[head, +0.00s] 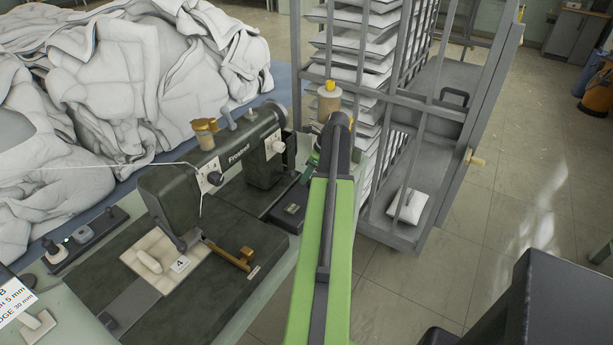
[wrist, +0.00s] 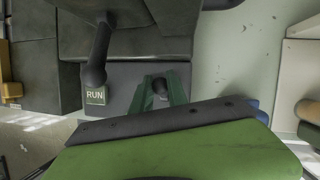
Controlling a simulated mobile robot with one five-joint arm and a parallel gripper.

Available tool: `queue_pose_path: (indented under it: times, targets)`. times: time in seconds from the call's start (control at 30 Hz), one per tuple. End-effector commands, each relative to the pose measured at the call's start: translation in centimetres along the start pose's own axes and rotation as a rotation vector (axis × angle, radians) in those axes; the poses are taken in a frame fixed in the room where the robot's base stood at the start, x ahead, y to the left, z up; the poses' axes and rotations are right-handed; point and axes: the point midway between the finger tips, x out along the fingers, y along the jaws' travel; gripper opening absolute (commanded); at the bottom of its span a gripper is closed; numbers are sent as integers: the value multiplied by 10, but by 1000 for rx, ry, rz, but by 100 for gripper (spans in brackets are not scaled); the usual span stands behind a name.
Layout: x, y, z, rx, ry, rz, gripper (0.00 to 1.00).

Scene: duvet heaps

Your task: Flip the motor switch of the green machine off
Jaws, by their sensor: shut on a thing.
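In the wrist view, a dark plate (wrist: 125,75) beside the machine carries a white-on-green RUN label (wrist: 96,96). My gripper (wrist: 160,84) has its two green fingers over the right part of this plate, on either side of a small black knob (wrist: 160,87), which looks like the switch lever. The fingers are closed on it. Any label under the fingers is hidden. In the head view, my arm hides most of the gripper.
A thread cone (head: 329,100) stands just beyond my gripper. A metal rack trolley (head: 430,130) with stacked white pillows is close on the right. White duvets (head: 130,60) are heaped behind the machine. Open floor (head: 500,215) lies to the right.

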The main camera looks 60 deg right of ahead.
Motion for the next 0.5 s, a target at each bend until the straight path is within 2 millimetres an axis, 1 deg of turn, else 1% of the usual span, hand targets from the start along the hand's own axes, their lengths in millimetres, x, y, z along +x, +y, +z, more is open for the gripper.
queue_pose_path:
  times: [0.27,0.5]
  targets:
    - [0,3,-9,-21,-123,-22,0]
    - [-1,5,-21,-59,-321,-59,0]
